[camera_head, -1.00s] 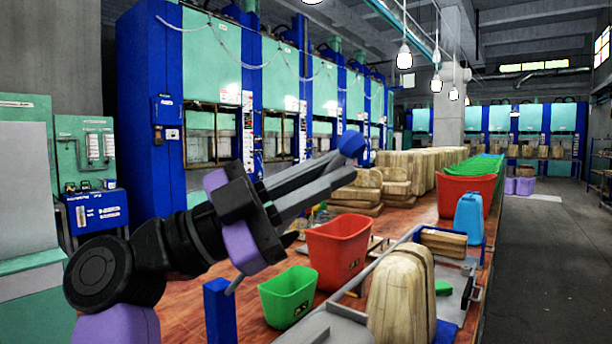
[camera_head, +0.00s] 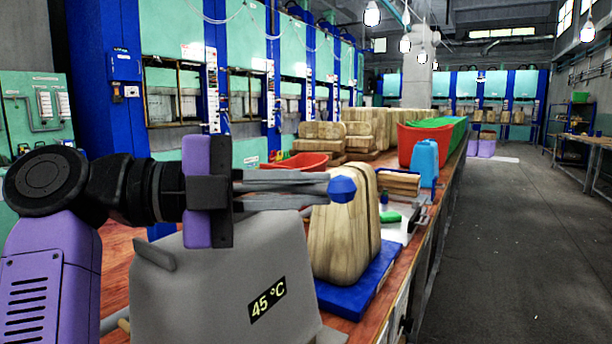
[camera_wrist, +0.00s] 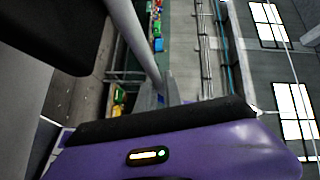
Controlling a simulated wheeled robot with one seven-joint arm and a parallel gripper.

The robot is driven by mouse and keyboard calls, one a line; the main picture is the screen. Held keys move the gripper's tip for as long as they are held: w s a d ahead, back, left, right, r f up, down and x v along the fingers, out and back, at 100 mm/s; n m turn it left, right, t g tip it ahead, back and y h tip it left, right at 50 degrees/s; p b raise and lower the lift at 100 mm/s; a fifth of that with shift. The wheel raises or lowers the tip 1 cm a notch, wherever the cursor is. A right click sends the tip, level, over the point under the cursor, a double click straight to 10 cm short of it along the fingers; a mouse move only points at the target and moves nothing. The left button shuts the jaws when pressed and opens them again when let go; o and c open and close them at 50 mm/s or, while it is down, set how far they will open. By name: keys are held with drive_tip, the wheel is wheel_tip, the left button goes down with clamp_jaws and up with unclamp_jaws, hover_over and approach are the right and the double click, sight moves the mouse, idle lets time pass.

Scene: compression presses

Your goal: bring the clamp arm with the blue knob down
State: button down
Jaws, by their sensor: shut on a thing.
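The blue knob (camera_head: 342,189) is at the tips of my gripper (camera_head: 320,188) in the head view. My gripper is shut on it, with its grey fingers pointing right and about level. The knob is in front of a beige wooden-looking block. In the wrist view a bit of blue (camera_wrist: 160,99) shows between the fingers, and a grey bar (camera_wrist: 136,42) runs up and left from there. In the head view I cannot separate the clamp arm from the grey fingers. The grey press housing (camera_head: 215,275), marked 45 °C, stands below my gripper.
A beige block (camera_head: 337,245) stands on a blue base (camera_head: 375,275) right of the housing. Red tubs (camera_head: 425,145), a light-blue container (camera_head: 425,163) and more blocks line the bench behind. The floor aisle (camera_head: 500,250) on the right is clear.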

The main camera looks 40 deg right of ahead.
drive_tip(key=shift+f, duration=0.3)
drive_tip(key=c, duration=1.5)
unclamp_jaws()
drive_tip(key=v, duration=0.8)
drive_tip(key=shift+p, duration=0.4)
drive_tip(key=shift+s+d, duration=0.1)
